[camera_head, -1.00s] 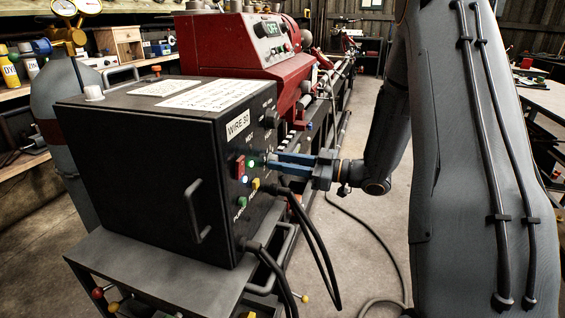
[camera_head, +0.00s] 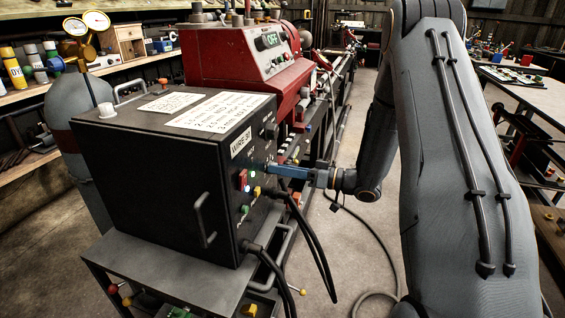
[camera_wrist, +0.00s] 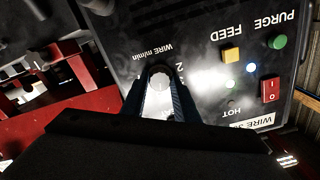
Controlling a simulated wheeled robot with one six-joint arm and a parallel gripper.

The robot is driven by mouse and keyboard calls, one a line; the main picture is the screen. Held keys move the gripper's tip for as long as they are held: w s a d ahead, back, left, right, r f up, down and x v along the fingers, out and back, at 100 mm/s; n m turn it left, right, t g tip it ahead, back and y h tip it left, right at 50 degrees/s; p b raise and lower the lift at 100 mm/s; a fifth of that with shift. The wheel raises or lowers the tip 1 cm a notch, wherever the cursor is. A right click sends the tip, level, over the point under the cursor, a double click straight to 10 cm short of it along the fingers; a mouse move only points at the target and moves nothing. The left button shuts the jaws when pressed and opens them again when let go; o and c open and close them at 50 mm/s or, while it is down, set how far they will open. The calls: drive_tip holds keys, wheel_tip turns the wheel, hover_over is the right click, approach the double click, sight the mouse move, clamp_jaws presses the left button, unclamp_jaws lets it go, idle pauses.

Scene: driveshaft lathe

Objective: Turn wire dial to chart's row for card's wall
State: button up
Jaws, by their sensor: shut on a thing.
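In the head view my gripper (camera_head: 268,169) reaches the panel from the right and hides the dial. The chart (camera_head: 218,111) is a white sheet with printed rows on top of the black welder box (camera_head: 150,170).
The panel also has a red switch (camera_wrist: 270,90), a yellow FEED button (camera_wrist: 231,55) and a green PURGE button (camera_wrist: 277,42). Black cables (camera_head: 312,240) hang below. A red lathe (camera_head: 225,52) stands behind. Open floor lies right of the box.

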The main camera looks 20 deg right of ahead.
drive_tip(key=shift+m+p, duration=2.7)
drive_tip(key=shift+m, duration=1.8)
drive_tip(key=o, duration=1.1)
drive_tip(key=shift+c, duration=0.2)
drive_tip(key=shift+d, duration=0.1)
drive_tip(key=b+v, duration=0.1)
drive_tip(key=v, duration=0.6)
drive_tip(key=shift+s+d, duration=0.2)
drive_tip(key=shift+d, duration=0.1)
